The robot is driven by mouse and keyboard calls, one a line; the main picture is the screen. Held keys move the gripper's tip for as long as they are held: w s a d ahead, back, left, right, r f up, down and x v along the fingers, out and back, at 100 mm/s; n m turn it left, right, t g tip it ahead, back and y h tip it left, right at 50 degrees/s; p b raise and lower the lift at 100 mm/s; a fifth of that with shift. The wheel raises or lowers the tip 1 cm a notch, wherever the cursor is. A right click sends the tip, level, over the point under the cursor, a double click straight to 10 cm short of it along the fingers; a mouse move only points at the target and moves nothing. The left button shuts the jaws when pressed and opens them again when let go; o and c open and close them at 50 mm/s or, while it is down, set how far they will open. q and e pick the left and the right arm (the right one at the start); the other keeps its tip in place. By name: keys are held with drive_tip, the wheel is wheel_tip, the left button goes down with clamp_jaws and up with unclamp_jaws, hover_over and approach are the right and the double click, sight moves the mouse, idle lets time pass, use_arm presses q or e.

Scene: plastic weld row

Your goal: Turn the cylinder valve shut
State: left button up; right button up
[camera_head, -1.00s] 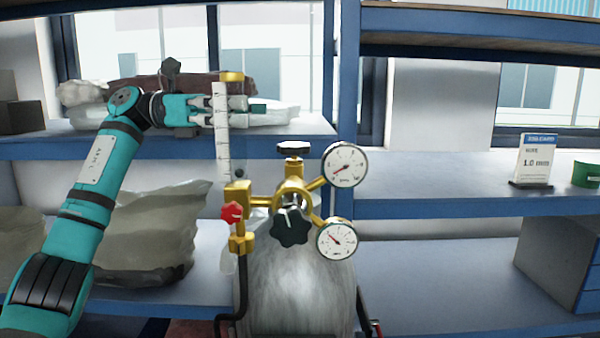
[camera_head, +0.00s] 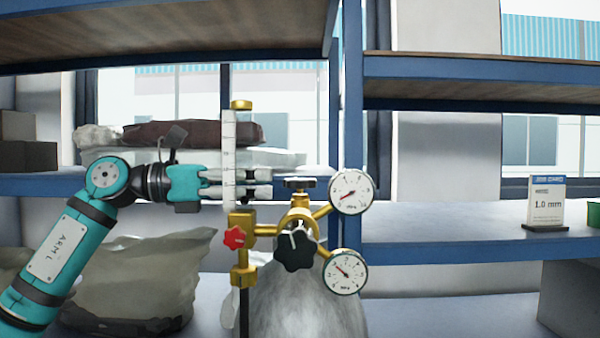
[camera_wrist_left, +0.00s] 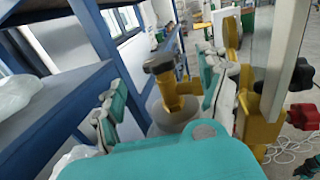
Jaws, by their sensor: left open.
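The cylinder valve has a dark handwheel (camera_head: 299,184) on top of its brass body, above the grey cylinder (camera_head: 300,305). My left gripper (camera_head: 262,184) is open and empty, to the left of the handwheel and at about its height. Its fingers reach past behind the clear scaled tube (camera_head: 229,160). In the left wrist view the handwheel (camera_wrist_left: 159,63) and its brass stem (camera_wrist_left: 176,92) show between the two open teal fingers (camera_wrist_left: 160,85). I cannot tell any contact. My right gripper is out of view.
Two round gauges (camera_head: 351,192) (camera_head: 346,271), a black star knob (camera_head: 295,249) and a red knob (camera_head: 234,238) crowd the valve. Blue-framed shelves stand behind, with sacks (camera_head: 140,275) at left and a small sign (camera_head: 546,203) at right.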

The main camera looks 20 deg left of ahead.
sight(299, 180)
use_arm(q)
drive_tip(key=p+x, duration=0.1)
drive_tip(key=x, duration=0.6)
drive_tip(key=shift+w+d+f+p, duration=0.1)
drive_tip(key=shift+p, duration=0.3)
drive_tip(key=c, duration=1.2)
drive_tip(key=m+g+h+p, duration=0.1)
drive_tip(key=g+p, duration=0.1)
drive_tip(key=m+g+h+p, duration=0.1)
drive_tip(key=m+g+p, duration=0.1)
drive_tip(key=g+p, duration=0.1)
drive_tip(key=shift+w+r+m+g, duration=0.1)
drive_tip(key=shift+r+m+g, duration=0.2)
drive_tip(key=shift+r, duration=0.1)
drive_tip(key=shift+f+m+g+p, duration=0.1)
drive_tip(key=shift+m+g+p, duration=0.3)
drive_tip(key=shift+g+p, duration=0.1)
drive_tip(key=shift+f+m+g, duration=0.2)
drive_tip(key=shift+m+g, duration=0.1)
drive_tip(key=shift+g, duration=0.2)
drive_tip(key=shift+f, duration=0.1)
